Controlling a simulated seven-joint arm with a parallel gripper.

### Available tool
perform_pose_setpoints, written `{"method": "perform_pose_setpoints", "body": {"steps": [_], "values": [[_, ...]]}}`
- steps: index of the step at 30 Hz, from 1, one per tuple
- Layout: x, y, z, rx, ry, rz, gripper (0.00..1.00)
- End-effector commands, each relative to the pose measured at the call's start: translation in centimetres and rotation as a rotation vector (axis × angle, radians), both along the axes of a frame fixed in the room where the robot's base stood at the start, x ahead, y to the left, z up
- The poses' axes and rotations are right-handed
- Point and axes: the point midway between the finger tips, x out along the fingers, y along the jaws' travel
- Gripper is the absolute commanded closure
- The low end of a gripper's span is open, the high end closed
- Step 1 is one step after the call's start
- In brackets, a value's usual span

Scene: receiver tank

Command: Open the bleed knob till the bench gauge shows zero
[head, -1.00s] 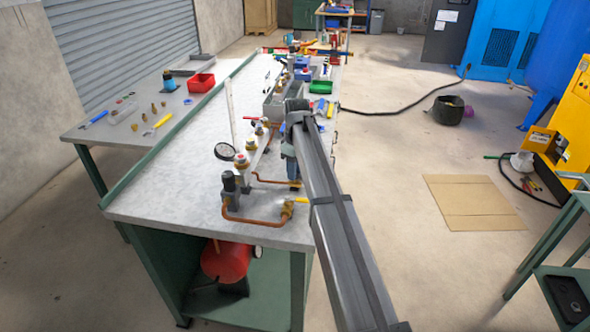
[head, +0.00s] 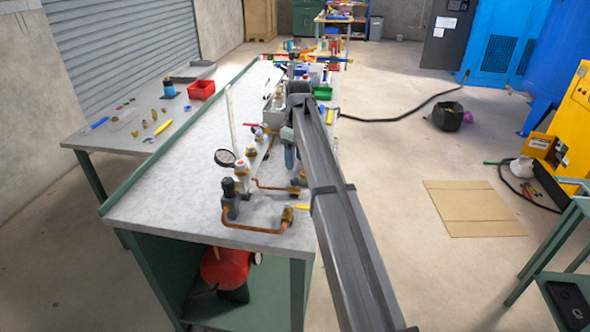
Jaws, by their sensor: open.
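The bench gauge (head: 225,157), round with a black rim, stands at the pipework on the grey bench (head: 180,190). Its needle is too small to read. Next to it are fittings with red-and-white tops (head: 241,159) and a black-topped unit (head: 228,186). I cannot tell which part is the bleed knob; it may be hidden behind my arm. My arm runs from the lower right up over the bench's right side. My gripper's fingers do not show; the arm link hides them.
A copper pipe (head: 250,226) with a brass valve (head: 287,214) lies near the bench's front edge. A thin white upright (head: 231,120) stands behind the gauge. A side table (head: 100,143) holds small parts and a red bin (head: 201,89). The bench's left part is clear.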

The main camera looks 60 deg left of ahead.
Motion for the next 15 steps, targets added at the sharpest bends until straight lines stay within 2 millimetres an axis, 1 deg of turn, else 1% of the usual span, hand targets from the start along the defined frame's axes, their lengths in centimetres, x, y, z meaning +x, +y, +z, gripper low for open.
{"method": "perform_pose_setpoints", "body": {"steps": [1,6,12,15], "values": [[0.1,0.1,1.2,0.001,-0.001,0.0,0.43],[0.2,0.2,4.0,0.001,-0.001,0.0,0.43],[0.3,0.2,5.9,0.0,0.0,0.0,0.43],[0.3,0.1,6.4,0.0,0.0,0.0,0.43]]}}
